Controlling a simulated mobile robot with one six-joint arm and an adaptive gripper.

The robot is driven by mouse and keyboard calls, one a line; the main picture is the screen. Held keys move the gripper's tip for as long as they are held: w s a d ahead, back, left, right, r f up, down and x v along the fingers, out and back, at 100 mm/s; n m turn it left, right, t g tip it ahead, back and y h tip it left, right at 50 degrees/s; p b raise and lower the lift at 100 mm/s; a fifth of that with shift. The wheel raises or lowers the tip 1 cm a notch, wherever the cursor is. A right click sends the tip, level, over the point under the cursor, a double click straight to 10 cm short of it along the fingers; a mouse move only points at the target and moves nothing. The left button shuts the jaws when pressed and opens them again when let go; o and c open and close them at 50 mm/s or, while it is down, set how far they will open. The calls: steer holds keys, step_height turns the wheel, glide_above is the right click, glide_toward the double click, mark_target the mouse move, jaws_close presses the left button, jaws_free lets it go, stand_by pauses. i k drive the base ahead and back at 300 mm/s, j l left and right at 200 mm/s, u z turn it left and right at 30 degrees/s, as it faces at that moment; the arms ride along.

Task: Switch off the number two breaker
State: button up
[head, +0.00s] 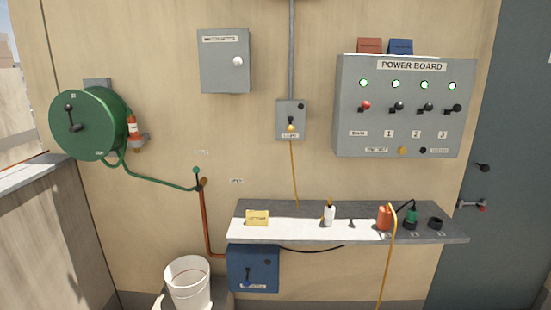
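The grey power board (347,125) is on the wall at the upper right. It has a row of switches under lit green lamps. The leftmost switch (366,105) has a red knob and its label seems to read main. The switches above labels 1 (398,106), 2 (428,107) and 3 (457,108) have black knobs. The number two breaker is the third from the left, and the lamp (424,85) above it is lit green. Its lever appears to stick out toward the right; its exact position is too small to tell. My gripper is not in view.
A shelf (300,235) below the board carries a bottle (330,215), an orange item (384,217) with a hanging yellow cord, and small parts. A green hose reel (95,140), grey cabinet (222,75), blue box (252,268) and white bucket (188,285) are left. A dark door (510,150) is right.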

mark_target(428, 107)
steer(key=i+l+z, duration=0.15)
steer(key=i+l, duration=0.55)
steer(key=i+l+z, duration=0.2)
steer(key=i+l, duration=0.55)
steer(key=i+l+z, duration=0.15)
steer(key=i+l, duration=0.5)
steer(key=i, duration=0.15)
